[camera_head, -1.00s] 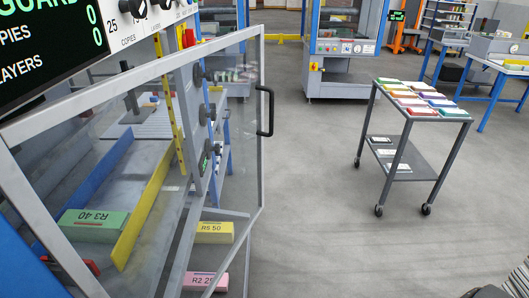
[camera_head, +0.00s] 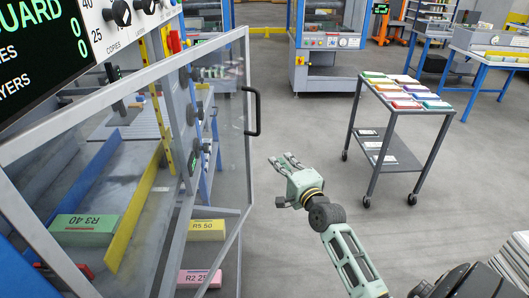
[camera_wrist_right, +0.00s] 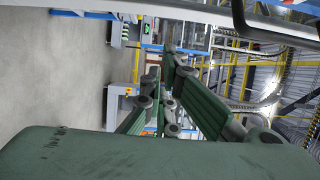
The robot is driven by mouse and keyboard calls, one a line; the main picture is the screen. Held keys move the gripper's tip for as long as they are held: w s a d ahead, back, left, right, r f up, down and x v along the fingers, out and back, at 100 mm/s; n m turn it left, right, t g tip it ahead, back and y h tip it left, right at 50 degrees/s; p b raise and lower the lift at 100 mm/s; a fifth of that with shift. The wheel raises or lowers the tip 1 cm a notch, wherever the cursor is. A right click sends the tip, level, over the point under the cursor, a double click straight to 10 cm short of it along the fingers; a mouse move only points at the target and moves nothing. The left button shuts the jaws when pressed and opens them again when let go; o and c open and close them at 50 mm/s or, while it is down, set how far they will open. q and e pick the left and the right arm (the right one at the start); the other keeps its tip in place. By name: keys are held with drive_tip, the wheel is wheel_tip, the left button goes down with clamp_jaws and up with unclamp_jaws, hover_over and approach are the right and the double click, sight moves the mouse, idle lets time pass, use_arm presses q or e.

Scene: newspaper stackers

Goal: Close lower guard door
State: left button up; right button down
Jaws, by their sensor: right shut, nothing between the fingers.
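The guard door (camera_head: 130,130) is a clear panel in a grey metal frame. It stands swung open, out from the machine on the left. Its black upright handle (camera_head: 253,112) is on the far right edge of the frame. My right gripper (camera_head: 282,160) is pale green and sits to the right of the door, below and a little right of the handle. It is shut and empty, apart from the handle in the picture. In the right wrist view its dark green finger links fill the middle. My left gripper is not in view.
A wheeled cart (camera_head: 365,135) with coloured stacks stands to the right. Grey floor is open between the door and the cart. Another machine (camera_head: 325,75) stands behind.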

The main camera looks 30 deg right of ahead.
drive_tip(key=w+a, duration=0.1)
drive_tip(key=w, duration=0.6)
drive_tip(key=shift+w+a+p, duration=0.25)
drive_tip(key=shift+a+p, duration=0.1)
drive_tip(key=shift+p, duration=0.1)
drive_tip(key=shift+f, duration=0.1)
